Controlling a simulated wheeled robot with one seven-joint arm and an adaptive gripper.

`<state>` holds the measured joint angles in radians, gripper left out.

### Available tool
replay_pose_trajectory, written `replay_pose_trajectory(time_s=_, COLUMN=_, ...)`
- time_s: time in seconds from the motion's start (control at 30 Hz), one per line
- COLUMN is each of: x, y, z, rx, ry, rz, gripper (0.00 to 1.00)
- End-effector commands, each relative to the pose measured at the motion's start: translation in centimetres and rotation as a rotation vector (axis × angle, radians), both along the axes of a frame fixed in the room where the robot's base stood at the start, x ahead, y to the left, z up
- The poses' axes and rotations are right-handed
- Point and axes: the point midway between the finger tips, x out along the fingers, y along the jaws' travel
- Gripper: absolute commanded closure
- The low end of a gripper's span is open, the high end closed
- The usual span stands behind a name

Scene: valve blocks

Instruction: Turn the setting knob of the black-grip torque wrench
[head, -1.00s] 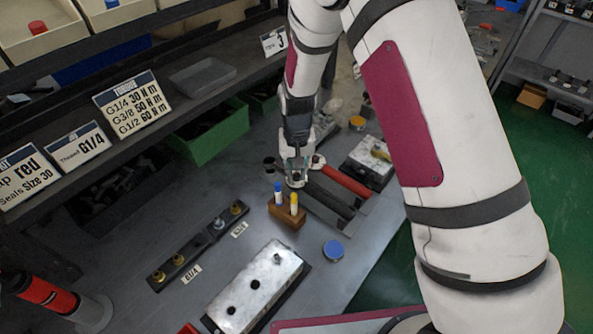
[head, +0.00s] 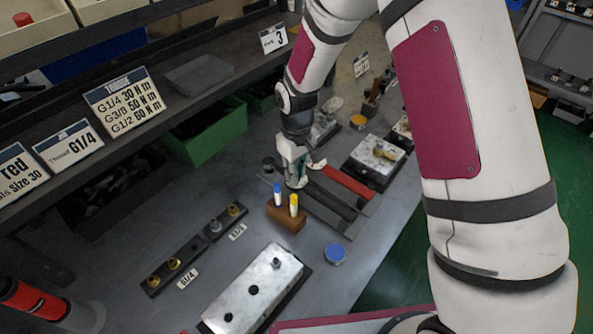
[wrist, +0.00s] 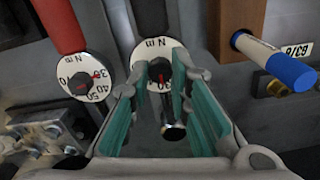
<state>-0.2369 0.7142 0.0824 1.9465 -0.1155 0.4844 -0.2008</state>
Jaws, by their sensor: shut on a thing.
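The black-grip torque wrench (head: 332,201) lies on the bench beside the red-grip torque wrench (head: 348,181). In the wrist view, the black wrench's round white N m dial (wrist: 150,54) faces me, with its dark setting knob (wrist: 159,72) at the centre. My gripper (wrist: 163,84) has its green-padded fingers on either side of this knob and is shut on it. The fingers hide part of the dial's scale. The red wrench's dial (wrist: 82,82) is to the left, clear of the fingers.
A wooden block (head: 286,217) holding blue-capped and yellow-capped tubes stands close to my gripper. A metal valve block (head: 245,297) and a blue-topped disc (head: 334,253) are nearer. The shelf edge with signs (head: 125,104) runs along the left. A green bin (head: 212,136) is beneath it.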

Motion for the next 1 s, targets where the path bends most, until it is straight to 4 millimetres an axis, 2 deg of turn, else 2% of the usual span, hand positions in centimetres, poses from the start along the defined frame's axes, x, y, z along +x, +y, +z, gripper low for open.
replay_pose_trajectory(time_s=0.47, x=0.0, y=0.0, z=0.0, rx=-0.001, ry=0.001, rz=0.013, gripper=1.0)
replay_pose_trajectory(time_s=0.5, x=0.0, y=0.0, z=0.0, rx=-0.001, ry=0.001, rz=0.013, gripper=0.75)
replay_pose_trajectory(time_s=0.53, x=0.0, y=0.0, z=0.0, rx=-0.001, ry=0.001, rz=0.013, gripper=0.73)
replay_pose_trajectory(time_s=0.87, x=0.0, y=0.0, z=0.2, rx=0.0, ry=0.0, rz=0.012, gripper=0.73)
replay_pose_trajectory(time_s=1.0, x=0.1, y=0.0, z=1.5, rx=0.0, ry=-0.002, rz=0.012, gripper=0.73)
